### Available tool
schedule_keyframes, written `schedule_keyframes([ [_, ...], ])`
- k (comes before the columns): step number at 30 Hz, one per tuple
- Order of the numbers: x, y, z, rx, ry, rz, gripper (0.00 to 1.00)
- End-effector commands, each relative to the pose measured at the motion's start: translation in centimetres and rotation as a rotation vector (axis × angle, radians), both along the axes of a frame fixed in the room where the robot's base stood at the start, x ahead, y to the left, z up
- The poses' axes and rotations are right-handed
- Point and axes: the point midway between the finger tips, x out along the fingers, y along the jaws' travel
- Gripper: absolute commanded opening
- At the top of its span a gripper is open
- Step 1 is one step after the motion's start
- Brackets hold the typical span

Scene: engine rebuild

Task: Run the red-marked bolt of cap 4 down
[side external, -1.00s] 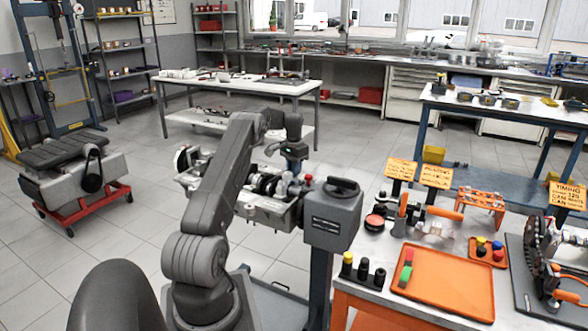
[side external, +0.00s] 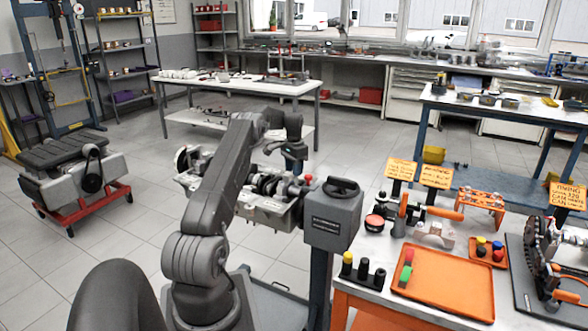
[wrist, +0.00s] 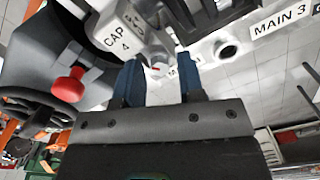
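Cap 4 (wrist: 112,32) is a pale metal cap with a printed label, at the upper left of the wrist view. A hex bolt head with a small red mark (wrist: 157,68) shows beside it. My gripper (wrist: 158,68) is open, with its two blue fingers apart and the bolt head between and just beyond them; I cannot tell whether either finger touches it. In the side view my gripper (side external: 294,166) is over the engine block (side external: 262,210) on its stand. The bolt and cap 4 are too small to make out there.
A red knob (wrist: 70,86) and a black handwheel (wrist: 38,108) lie left of the fingers in the wrist view. The MAIN 3 label (wrist: 280,22) is at upper right. The bench with an orange tray (side external: 440,282) stands right of the engine stand.

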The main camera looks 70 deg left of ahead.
Motion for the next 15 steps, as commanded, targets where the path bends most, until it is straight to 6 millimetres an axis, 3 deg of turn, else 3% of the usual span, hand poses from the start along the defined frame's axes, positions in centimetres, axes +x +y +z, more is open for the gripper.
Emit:
schedule_keyframes([
  [10, 0.0, 0.0, 0.1, 0.0, 0.0, 0.0, 0.44],
  [15, 0.0, 0.1, 2.0, 0.004, -0.002, 0.0, 0.44],
])
